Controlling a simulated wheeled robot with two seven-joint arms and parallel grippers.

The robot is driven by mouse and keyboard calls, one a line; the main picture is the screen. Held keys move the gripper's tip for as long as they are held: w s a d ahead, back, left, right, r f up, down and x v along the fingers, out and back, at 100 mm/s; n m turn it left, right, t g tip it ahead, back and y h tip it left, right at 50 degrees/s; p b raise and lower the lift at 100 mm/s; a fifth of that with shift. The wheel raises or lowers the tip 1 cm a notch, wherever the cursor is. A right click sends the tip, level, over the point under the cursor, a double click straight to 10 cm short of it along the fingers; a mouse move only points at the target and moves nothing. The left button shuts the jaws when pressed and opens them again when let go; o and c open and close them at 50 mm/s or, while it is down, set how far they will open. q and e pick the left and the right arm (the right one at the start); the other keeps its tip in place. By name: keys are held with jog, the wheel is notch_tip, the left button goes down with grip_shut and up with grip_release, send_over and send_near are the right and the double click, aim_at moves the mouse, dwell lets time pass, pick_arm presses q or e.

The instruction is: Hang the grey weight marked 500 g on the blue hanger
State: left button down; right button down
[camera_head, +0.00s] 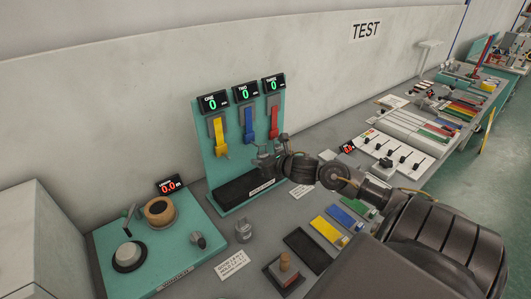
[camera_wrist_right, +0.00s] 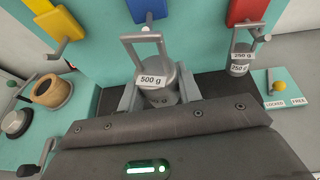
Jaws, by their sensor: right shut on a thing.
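The grey weight marked 500 g (camera_wrist_right: 158,88) is a cylinder with a tall loop handle, upright between the fingers of my right gripper (camera_wrist_right: 157,97). In the head view my right gripper (camera_head: 267,160) is in front of the teal board, below the blue hanger, and partly hides the weight. The blue hanger (camera_head: 248,124) hangs on the board between the yellow and red ones. In the right wrist view, the hook of the blue hanger (camera_wrist_right: 148,20) is just above and beyond the weight's loop; they look apart. My left gripper is not in view.
The yellow hanger (camera_head: 219,130) and red hanger (camera_head: 273,118) flank the blue one. A grey weight labelled 250 g (camera_wrist_right: 240,58) is below the red hanger; I cannot tell if it hangs. A black tray (camera_head: 235,191) lies below the hangers.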

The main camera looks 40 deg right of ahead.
aim_at(248, 153)
jog(key=shift+r+b+x, duration=0.2)
jog(key=shift+b+x, duration=0.3)
jog(key=shift+x, duration=0.7)
jog(key=shift+r+b+x, duration=0.2)
jog(key=shift+b+x, duration=0.25)
jog(key=shift+x, duration=0.8)
jog(key=shift+w+d, duration=0.1)
jog(key=shift+w, duration=0.1)
